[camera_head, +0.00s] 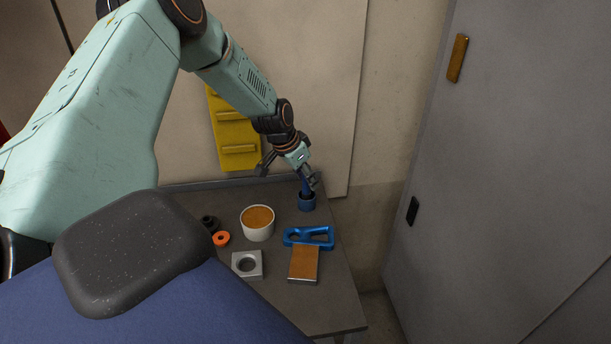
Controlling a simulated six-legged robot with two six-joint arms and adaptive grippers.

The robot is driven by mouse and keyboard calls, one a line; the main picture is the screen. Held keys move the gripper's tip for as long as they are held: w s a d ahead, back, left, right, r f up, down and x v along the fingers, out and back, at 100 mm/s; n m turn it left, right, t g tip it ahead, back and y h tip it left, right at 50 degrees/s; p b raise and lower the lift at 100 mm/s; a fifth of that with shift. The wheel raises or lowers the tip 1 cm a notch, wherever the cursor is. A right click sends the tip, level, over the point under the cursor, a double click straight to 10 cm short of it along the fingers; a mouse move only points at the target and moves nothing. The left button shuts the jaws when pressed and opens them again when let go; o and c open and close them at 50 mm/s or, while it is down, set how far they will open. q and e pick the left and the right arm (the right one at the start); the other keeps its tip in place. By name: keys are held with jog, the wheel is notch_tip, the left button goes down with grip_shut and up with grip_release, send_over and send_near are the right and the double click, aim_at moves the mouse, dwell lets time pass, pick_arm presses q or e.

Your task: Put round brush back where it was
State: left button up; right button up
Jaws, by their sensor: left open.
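A round brush (305,187) with a dark blue handle stands in a small blue cup (307,203) at the back right of the table. My left gripper (290,173) is just above the cup, coming from the upper left. Its fingers are spread, one to the left and one at the right by the upper end of the brush. I cannot tell whether the right finger touches the brush. The brush's lower end is hidden in the cup. My right gripper is not in view.
On the grey table (330,290) stand a white bowl with orange-brown contents (257,230), a blue-handled tool with a brown pad (304,262), a grey square block with a hole (247,265), an orange ring (221,239) and a black part (209,222). A yellow rack (235,135) hangs behind.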

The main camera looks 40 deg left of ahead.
pick_arm(q)
jog(key=shift+w+r+p, duration=0.2)
jog(key=shift+r+p, duration=0.05)
jog(key=shift+p, duration=0.1)
jog(key=d+p+v, duration=0.1)
jog(key=p+v, duration=0.8)
jog(key=v, duration=0.3)
jog(key=shift+a+p, duration=0.4)
jog(key=shift+w+f, duration=0.1)
jog(key=shift+f, duration=0.05)
jog(key=shift+s, duration=0.2)
